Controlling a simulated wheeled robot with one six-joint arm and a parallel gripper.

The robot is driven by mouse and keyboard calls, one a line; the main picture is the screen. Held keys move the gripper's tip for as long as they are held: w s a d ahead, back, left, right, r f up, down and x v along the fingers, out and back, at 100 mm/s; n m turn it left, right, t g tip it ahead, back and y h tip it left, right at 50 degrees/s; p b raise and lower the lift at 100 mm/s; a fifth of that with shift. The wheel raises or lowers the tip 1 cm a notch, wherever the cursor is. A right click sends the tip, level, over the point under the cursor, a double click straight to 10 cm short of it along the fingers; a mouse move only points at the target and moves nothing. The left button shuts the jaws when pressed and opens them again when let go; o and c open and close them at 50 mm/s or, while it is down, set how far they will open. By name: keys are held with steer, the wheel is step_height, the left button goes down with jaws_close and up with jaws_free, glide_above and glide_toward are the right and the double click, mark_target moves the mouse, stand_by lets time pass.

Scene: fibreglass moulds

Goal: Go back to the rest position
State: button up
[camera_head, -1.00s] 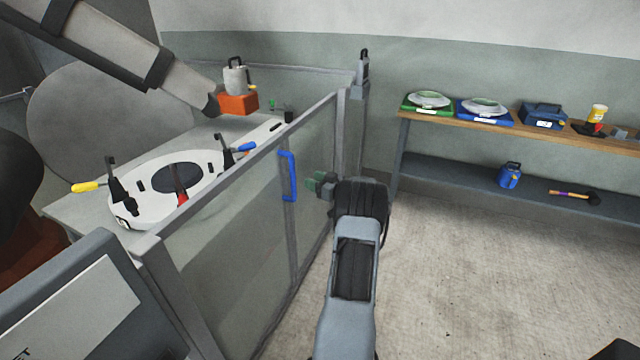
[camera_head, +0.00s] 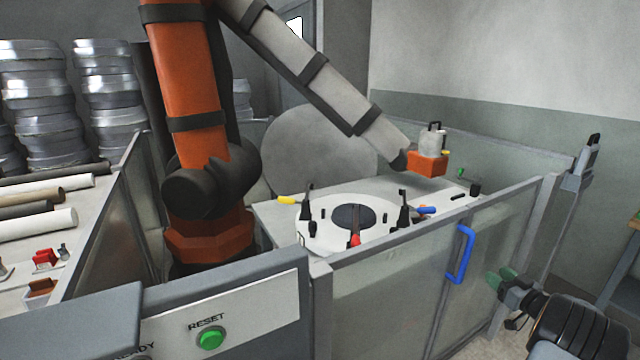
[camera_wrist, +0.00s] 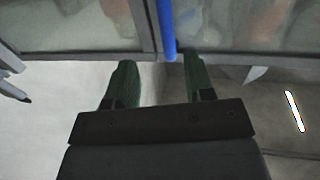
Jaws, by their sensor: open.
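My gripper (camera_head: 502,281) is at the lower right of the head view, outside the fenced cell and a little right of the blue door handle (camera_head: 461,254). Its green fingers are apart with nothing between them. In the wrist view my gripper (camera_wrist: 153,85) shows both fingers open, pointing at the cell door. The blue handle (camera_wrist: 166,30) is beyond the fingertips, nearer the right finger; I cannot tell whether they touch. The glazed door (camera_head: 400,285) looks closed.
Inside the cell are an orange robot arm (camera_head: 190,90) and a round white mould (camera_head: 320,238) with clamps on a table. A control panel (camera_head: 255,315) with a green RESET button (camera_head: 210,338) is in front. A shelf (camera_head: 622,270) stands at the right edge.

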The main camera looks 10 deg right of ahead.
steer(key=s+d+f+m+g+h+p, duration=0.1)
steer(key=s+d+f+m+g+h, duration=0.45)
steer(key=g+h, duration=0.3)
steer(key=s+a+r+n+g+y+p, duration=0.1)
steer(key=a+r, duration=0.6)
steer(key=a, duration=0.9)
steer(key=s+a+r+n+g+y+p, duration=0.1)
steer(key=s+a+r+p, duration=0.4)
steer(key=a, duration=1.2)
steer(key=s+a+r+n+g+y+p, duration=0.2)
steer(key=s+a+r, duration=0.6)
steer(key=a, duration=0.9)
steer(key=shift+a+r+g+y+p, duration=0.2)
steer(key=shift+r+g+y+p, duration=0.2)
steer(key=shift+r+g+y, duration=0.5)
